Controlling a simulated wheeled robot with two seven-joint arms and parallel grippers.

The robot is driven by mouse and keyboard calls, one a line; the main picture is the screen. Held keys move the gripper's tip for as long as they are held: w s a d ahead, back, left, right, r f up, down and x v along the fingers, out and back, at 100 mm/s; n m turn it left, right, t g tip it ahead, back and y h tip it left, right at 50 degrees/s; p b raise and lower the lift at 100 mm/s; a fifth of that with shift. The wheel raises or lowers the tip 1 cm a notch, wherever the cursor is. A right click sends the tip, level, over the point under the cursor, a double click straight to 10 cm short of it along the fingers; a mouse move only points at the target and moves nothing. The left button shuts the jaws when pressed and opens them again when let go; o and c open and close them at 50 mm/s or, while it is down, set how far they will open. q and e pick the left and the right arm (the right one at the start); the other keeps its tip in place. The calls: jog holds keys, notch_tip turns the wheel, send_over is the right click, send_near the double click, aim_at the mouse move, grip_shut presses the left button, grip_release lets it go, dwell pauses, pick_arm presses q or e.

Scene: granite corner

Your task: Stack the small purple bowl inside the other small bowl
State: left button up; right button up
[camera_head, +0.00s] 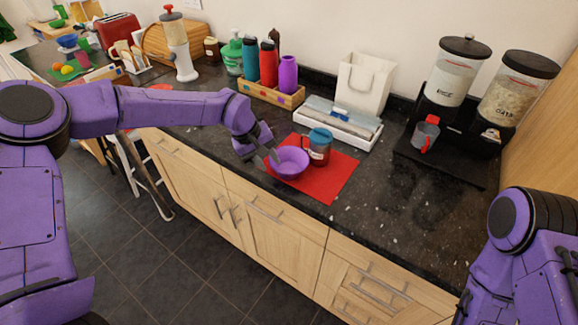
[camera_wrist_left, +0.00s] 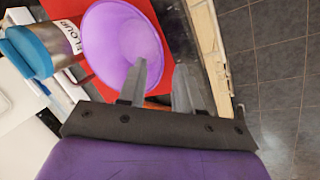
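The small purple bowl (camera_head: 290,164) stands upright and empty on a red mat (camera_head: 335,182) near the counter's front edge. It also shows in the left wrist view (camera_wrist_left: 120,42). My left gripper (camera_head: 270,159) is at the bowl's left side. In the left wrist view its two fingers (camera_wrist_left: 160,78) are apart, one over the bowl's inside and one outside, with the rim between them. I cannot tell whether they touch it. A blue bowl (camera_head: 67,41) shows small on the far table; I cannot tell whether it is the other small bowl. My right gripper is not seen.
A flour container (camera_head: 317,152) with a blue top stands close behind the bowl. Behind are a white tray (camera_head: 340,128), a wooden box of bottles (camera_head: 285,98), a white bag (camera_head: 364,84) and dispensers (camera_head: 455,75) with a cup (camera_head: 425,133). The counter right of the mat is clear.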

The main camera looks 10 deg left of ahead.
pick_arm(q)
grip_shut()
dwell(1.4)
